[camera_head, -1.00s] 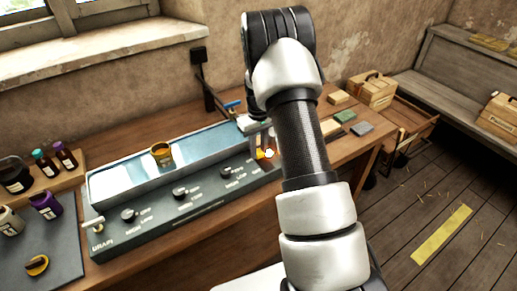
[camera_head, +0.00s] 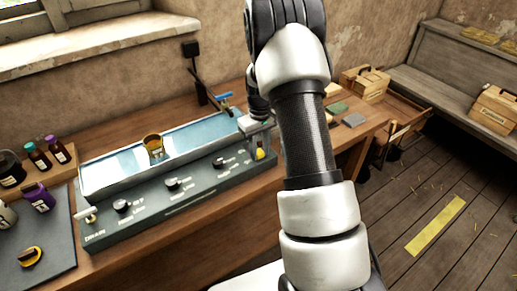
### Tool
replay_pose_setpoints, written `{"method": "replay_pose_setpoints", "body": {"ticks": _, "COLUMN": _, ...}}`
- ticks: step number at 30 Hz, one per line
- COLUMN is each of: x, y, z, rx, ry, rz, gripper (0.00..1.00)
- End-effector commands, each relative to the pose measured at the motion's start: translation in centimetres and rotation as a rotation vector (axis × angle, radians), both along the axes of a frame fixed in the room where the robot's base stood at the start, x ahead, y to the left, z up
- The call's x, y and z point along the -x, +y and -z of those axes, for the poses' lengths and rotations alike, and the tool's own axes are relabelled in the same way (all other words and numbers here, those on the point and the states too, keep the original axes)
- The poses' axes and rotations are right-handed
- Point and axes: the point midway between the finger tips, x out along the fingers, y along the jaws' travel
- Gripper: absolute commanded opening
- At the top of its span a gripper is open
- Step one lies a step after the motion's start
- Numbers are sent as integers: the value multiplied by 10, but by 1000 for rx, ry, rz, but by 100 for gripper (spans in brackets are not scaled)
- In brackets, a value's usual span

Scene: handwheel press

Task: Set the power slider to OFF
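The long grey-green bath unit (camera_head: 150,215) stands on the wooden bench, with a dark control panel along its front. A small yellow part (camera_head: 260,153), which may be the power slider or its lamp, shows at the panel's right end. Its setting and label are too small to read. My gripper (camera_head: 256,127) is at that right end, just above the yellow part. My arm hides part of this area. The fingertips are not clear, so I cannot tell whether they touch the slider or are open.
Several black knobs line the panel, one at the left (camera_head: 122,206). A white drain lever (camera_head: 87,214) sticks out at the left end. Bottles (camera_head: 38,156) stand at the left. Small blocks (camera_head: 354,120) lie at the right.

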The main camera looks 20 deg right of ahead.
Motion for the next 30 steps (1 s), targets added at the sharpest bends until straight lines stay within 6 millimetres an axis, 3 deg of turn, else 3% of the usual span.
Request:
{"method": "replay_pose_setpoints", "body": {"ticks": 2, "x": 0, "y": 0, "z": 0, "rx": 0, "ry": -1, "rz": 1, "gripper": 42}}
{"method": "replay_pose_setpoints", "body": {"ticks": 14, "x": -3, "y": 0, "z": -8, "rx": 0, "ry": -8, "rz": 0, "gripper": 42}}
{"method": "replay_pose_setpoints", "body": {"ticks": 20, "x": -4, "y": 0, "z": -45, "rx": 1, "ry": -11, "rz": 0, "gripper": 42}}
{"method": "replay_pose_setpoints", "body": {"ticks": 30, "x": -4, "y": 0, "z": -128, "rx": 1, "ry": -10, "rz": 0, "gripper": 42}}
